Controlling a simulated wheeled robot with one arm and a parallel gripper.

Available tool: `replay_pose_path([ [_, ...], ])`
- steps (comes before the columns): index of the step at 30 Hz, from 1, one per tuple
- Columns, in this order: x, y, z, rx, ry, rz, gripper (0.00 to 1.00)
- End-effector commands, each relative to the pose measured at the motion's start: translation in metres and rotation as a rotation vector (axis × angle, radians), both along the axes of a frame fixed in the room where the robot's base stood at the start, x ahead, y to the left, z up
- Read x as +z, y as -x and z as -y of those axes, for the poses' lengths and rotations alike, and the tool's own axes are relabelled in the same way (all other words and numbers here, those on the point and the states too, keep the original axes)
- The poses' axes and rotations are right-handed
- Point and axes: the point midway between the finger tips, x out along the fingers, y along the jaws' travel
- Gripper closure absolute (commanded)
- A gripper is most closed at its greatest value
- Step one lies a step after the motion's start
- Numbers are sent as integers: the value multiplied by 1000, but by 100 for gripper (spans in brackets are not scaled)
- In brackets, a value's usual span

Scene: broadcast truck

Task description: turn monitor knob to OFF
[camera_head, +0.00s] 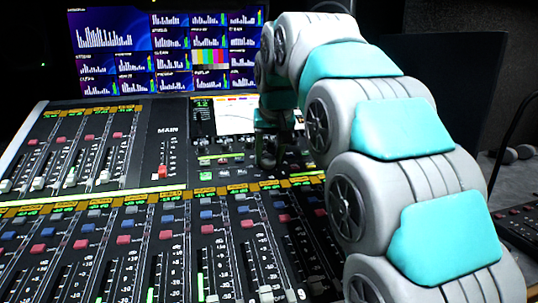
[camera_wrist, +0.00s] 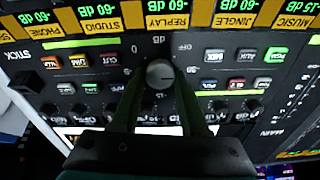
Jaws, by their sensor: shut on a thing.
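The monitor knob (camera_wrist: 160,73) is a round grey-white knob on the black console panel, in the middle of the wrist view. That view shows the panel upside down. The knob has a dark mark toward its right side in the picture. An OFF label (camera_wrist: 183,47) is printed above right of it, and a dB label (camera_wrist: 158,39) just above. My gripper (camera_wrist: 158,84) has one dark finger on each side of the knob and is shut on it. In the head view my gripper (camera_head: 268,158) is down at the console, and the knob cannot be made out there.
Small lit buttons (camera_wrist: 92,87) flank the knob on both sides, with small dark knobs near them. Fader rows (camera_head: 120,245) fill the console's front. The MAIN fader (camera_head: 163,172) is left of my gripper. A large monitor (camera_head: 165,50) stands behind. My arm covers the right side.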

Motion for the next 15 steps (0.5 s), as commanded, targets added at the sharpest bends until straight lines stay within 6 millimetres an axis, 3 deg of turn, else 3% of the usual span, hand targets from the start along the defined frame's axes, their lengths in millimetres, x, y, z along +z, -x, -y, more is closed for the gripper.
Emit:
replay_pose_path([
  [15, -1, 1, -1, 438, 178, 48, 100],
])
